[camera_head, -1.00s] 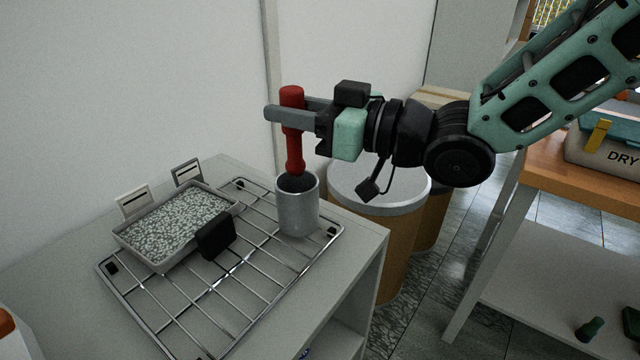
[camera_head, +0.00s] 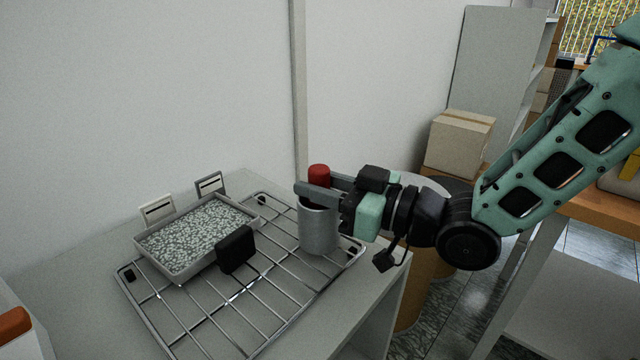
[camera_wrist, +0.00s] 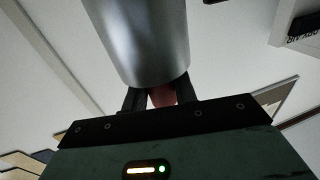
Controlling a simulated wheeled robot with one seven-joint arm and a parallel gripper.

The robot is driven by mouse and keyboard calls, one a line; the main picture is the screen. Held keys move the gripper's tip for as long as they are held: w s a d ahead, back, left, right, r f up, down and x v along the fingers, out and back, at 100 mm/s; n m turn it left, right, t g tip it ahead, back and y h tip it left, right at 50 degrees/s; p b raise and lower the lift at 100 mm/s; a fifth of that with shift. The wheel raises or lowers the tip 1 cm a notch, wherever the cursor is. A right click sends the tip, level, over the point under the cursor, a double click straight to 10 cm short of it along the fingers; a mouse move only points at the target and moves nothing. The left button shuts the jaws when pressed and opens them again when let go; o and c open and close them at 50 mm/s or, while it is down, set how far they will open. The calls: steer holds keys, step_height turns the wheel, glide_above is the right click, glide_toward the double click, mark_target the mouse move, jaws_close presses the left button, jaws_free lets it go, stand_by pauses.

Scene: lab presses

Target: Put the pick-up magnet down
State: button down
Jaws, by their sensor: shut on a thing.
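My gripper (camera_head: 318,190) is shut on the red handle at about the cup's rim. In the wrist view the cup (camera_wrist: 140,40) fills the upper middle, and a bit of the red handle (camera_wrist: 162,97) shows between the fingers.
A grey tray of pale granules (camera_head: 197,236) lies on the rack, with a black block (camera_head: 235,249) at its near side. Two small label cards (camera_head: 158,209) stand behind it. A wall rises behind the bench. A cardboard box (camera_head: 459,143) and drums are beyond the arm.

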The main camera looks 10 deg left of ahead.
steer(key=c, duration=1.1)
jaws_free()
steer(key=shift+f, duration=0.1)
steer(key=shift+r, duration=0.25)
steer(key=v, duration=1.2)
